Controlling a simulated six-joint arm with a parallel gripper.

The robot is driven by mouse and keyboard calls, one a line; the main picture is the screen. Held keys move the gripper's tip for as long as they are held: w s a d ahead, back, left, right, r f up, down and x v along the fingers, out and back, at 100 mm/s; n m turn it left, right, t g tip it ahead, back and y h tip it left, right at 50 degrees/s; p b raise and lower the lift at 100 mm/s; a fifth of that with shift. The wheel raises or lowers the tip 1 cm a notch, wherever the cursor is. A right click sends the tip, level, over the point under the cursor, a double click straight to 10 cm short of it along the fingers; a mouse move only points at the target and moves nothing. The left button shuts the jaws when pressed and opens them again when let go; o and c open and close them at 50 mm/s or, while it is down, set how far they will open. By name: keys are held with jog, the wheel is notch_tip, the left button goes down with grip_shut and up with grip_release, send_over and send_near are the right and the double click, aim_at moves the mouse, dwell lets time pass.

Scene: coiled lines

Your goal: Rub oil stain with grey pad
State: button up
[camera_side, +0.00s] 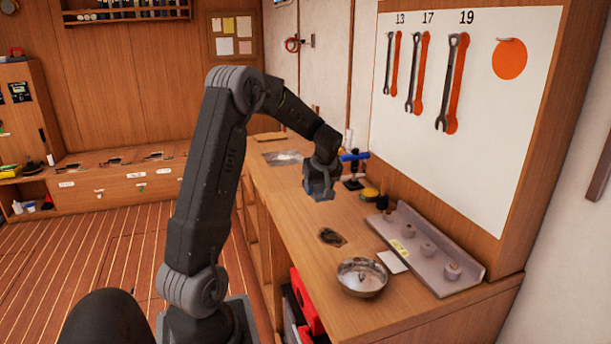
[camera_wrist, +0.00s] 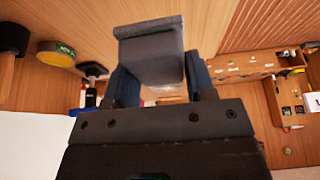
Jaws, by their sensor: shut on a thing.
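The grey pad (camera_wrist: 151,50) is a block held between the two fingers of my gripper (camera_wrist: 157,72) in the wrist view. In the side view my gripper (camera_side: 319,178) points down over the bench, with the grey pad (camera_side: 320,192) at its lower end. I cannot tell whether the pad touches the wood. A dark, irregular oil stain (camera_side: 332,237) lies on the bench top, nearer the side camera than the pad. The pad is apart from this stain.
A metal bowl (camera_side: 362,277), a white card (camera_side: 392,262) and a grey tray (camera_side: 440,262) with several knobs stand near the stain. A yellow-and-black round item (camera_side: 369,195) and a blue-handled tool (camera_side: 354,157) are right of my gripper. A greyish patch (camera_side: 283,158) lies behind it.

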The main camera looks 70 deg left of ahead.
aim_at(323, 223)
jog(key=d, duration=0.3)
jog(key=shift+w+d+f, duration=0.1)
jog(key=shift+w+f, duration=0.1)
jog(key=shift+f, duration=3.9)
jog(key=shift+d+f, duration=0.15)
jog(key=shift+d, duration=0.1)
jog(key=shift+c, duration=0.2)
jog(key=shift+d, duration=4.95)
jog(key=shift+w+a+f, duration=0.1)
jog(key=shift+a, duration=5.25)
jog(key=shift+w+d, duration=0.25)
jog(key=shift+w, duration=0.05)
jog(key=shift+s+d, duration=0.1)
jog(key=shift+d, duration=5.1)
jog(key=shift+a, duration=5.4)
jog(key=shift+r, duration=4.1)
